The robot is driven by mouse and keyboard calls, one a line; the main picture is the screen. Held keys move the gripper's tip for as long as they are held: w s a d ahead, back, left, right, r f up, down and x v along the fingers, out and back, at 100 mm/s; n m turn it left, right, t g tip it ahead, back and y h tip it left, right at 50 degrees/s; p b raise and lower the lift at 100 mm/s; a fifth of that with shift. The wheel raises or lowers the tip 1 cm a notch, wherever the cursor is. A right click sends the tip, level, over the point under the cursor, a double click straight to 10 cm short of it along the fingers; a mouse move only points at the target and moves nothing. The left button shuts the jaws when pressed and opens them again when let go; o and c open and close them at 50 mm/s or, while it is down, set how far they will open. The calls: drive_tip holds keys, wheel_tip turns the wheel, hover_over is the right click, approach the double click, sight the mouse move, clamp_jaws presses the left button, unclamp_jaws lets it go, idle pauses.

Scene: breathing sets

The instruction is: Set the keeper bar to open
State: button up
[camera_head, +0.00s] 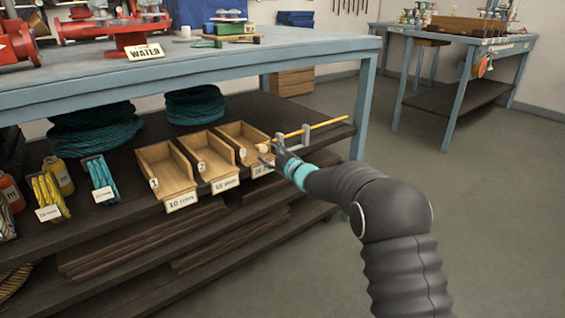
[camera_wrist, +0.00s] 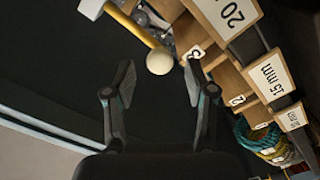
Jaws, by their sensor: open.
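The keeper bar (camera_head: 325,124) is a yellow rod in a grey bracket (camera_head: 305,133) on the lower shelf. A pale round knob (camera_head: 263,148) sits at its left end, beside the third wooden bin. In the wrist view the yellow bar (camera_wrist: 135,25) slants down to the knob (camera_wrist: 159,61), which lies ahead of and between my fingertips. The bracket (camera_wrist: 92,8) shows at the top edge. My gripper (camera_wrist: 158,80) is open and empty, with no clear contact on the knob. In the head view my gripper (camera_head: 271,155) is close to the bar's knob end and partly covers the bin front.
Three numbered wooden bins (camera_head: 168,172) stand in a row on the dark shelf. Bottles (camera_head: 58,176) and rope bundles (camera_head: 101,180) stand to their left. The blue bench top (camera_head: 230,60) overhangs the shelf, and its leg (camera_head: 362,105) stands near the bar's right end.

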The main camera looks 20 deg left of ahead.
drive_tip(key=v, duration=0.8)
drive_tip(key=shift+d, duration=0.2)
drive_tip(key=shift+s, duration=0.1)
